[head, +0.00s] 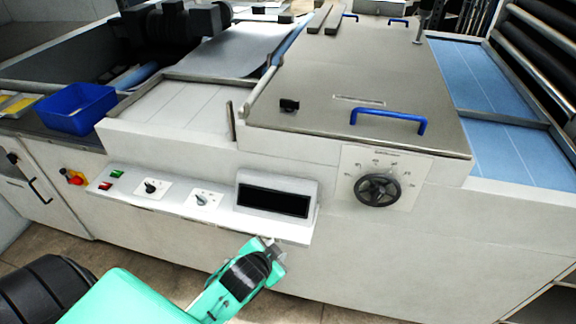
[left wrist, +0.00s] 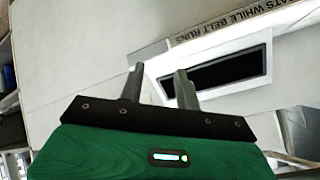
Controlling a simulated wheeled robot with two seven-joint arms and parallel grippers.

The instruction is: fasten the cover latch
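The cover (head: 350,85) is a large grey-brown plate lying closed on the machine, with a blue handle (head: 390,119) near its front edge. A small black fitting (head: 289,104) sits at its front left; it may be the cover latch, but I cannot tell its state. A thin upright piece (head: 231,121) stands just left of the cover. My left gripper (head: 277,251) is below the display, in front of the machine and well short of the cover. In the left wrist view its two fingers (left wrist: 160,84) are apart with nothing between them. My right gripper is not in view.
A sloping control ledge with a dark display (head: 273,201), also in the left wrist view (left wrist: 215,72), juts out above my left gripper. A black handwheel (head: 377,190) sticks out to the right. A blue bin (head: 75,108) stands at left. Blue belts (head: 510,150) lie right of the cover.

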